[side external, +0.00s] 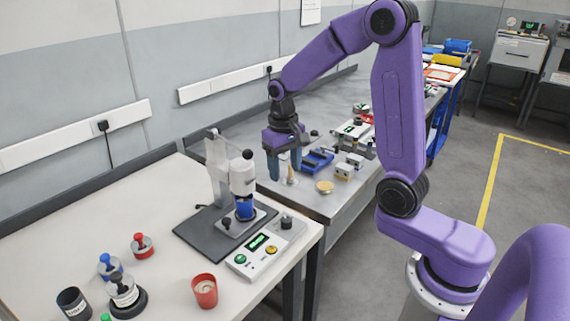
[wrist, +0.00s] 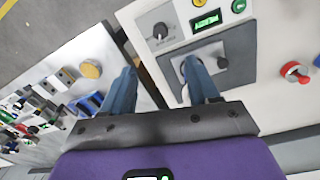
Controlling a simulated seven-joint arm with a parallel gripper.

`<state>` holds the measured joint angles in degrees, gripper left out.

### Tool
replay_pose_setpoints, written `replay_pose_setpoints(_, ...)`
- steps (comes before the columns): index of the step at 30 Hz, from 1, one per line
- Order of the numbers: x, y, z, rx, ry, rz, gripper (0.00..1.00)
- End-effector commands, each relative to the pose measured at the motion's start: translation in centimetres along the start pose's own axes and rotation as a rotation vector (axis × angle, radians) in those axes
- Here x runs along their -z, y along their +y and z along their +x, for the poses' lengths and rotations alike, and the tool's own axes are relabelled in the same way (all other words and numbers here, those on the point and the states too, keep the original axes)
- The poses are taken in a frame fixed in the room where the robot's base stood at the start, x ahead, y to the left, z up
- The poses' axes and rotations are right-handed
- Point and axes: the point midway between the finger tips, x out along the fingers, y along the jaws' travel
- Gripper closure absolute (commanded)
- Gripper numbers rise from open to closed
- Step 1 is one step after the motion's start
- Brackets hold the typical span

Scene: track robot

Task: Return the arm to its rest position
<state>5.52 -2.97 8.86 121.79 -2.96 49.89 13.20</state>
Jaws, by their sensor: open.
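My purple arm reaches over the benches in the side external view, bent at a high elbow. My gripper (side external: 285,165) points down above the near end of the grey bench (side external: 322,204), to the right of the press-like machine (side external: 243,178). In the wrist view my gripper (wrist: 155,85) shows two blue fingers set wide apart with nothing between them. It is open and empty. The gap between the benches lies below the fingers.
A control box (side external: 265,249) with a green display sits by the machine. A red cup (side external: 205,290), a dark cup (side external: 74,303) and several knobbed weights stand on the white bench (side external: 165,235). A blue tray (side external: 317,160) and metal blocks (side external: 345,171) lie right of my gripper.

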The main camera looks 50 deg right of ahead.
Motion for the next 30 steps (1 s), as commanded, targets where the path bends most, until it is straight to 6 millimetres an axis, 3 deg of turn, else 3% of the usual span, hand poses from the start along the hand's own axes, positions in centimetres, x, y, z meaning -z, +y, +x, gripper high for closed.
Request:
replay_pose_setpoints(17, -0.5, -0.6, -0.7, 0.001, 0.003, -0.042, 0.40)
replay_pose_setpoints(30, -6.4, -4.6, -1.8, 0.015, 0.023, -0.408, 0.40)
